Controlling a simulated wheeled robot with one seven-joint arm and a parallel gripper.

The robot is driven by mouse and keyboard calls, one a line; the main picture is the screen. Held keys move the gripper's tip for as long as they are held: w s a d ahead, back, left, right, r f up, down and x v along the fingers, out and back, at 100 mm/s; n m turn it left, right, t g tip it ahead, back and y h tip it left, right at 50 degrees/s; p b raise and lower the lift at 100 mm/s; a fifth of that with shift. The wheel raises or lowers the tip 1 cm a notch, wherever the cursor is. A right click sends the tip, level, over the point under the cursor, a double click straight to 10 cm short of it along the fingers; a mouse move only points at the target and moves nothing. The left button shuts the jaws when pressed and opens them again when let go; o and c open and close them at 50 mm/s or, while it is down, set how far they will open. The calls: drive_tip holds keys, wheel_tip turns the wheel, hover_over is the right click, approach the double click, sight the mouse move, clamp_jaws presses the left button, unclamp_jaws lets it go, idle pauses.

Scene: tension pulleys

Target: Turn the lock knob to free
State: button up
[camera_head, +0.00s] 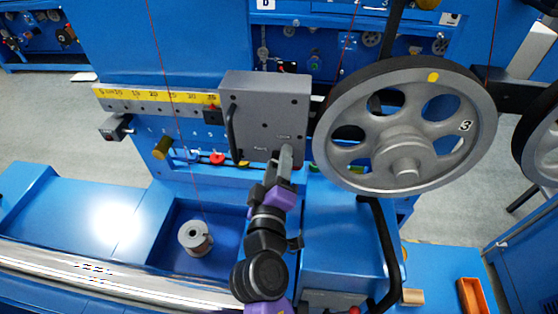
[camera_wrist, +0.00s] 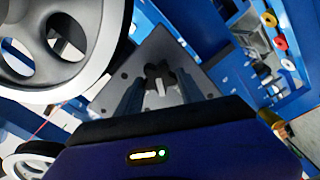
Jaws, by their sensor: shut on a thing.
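The lock knob (camera_wrist: 156,72) is a dark, lobed knob on the face of a grey metal plate (camera_head: 262,108), which also shows in the wrist view (camera_wrist: 120,84). My gripper (camera_wrist: 160,88) has its two fingers on either side of the knob and is shut on it. In the head view my gripper (camera_head: 285,160) reaches up to the lower right part of the plate, by small printed lettering. There the gripper hides the knob. The exact angle of the knob cannot be told.
A large grey pulley wheel (camera_head: 345,165) marked 3 stands close to the right of my gripper. A yellow scale (camera_head: 130,94) runs left of the plate, with a black handle (camera_head: 231,132) on the plate's left side. A spool (camera_head: 195,238) sits in a blue tray below.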

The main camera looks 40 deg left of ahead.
drive_tip(key=n+p, duration=0.1)
drive_tip(key=n, duration=0.5)
drive_tip(key=shift+f, duration=0.2)
drive_tip(key=shift+n+p, duration=0.3)
drive_tip(key=o, duration=1.4)
drive_tip(key=shift+s, duration=0.1)
drive_tip(key=b+v, duration=0.1)
drive_tip(key=v, duration=0.6)
drive_tip(key=shift+s+d, duration=0.2)
drive_tip(key=shift+s, duration=0.1)
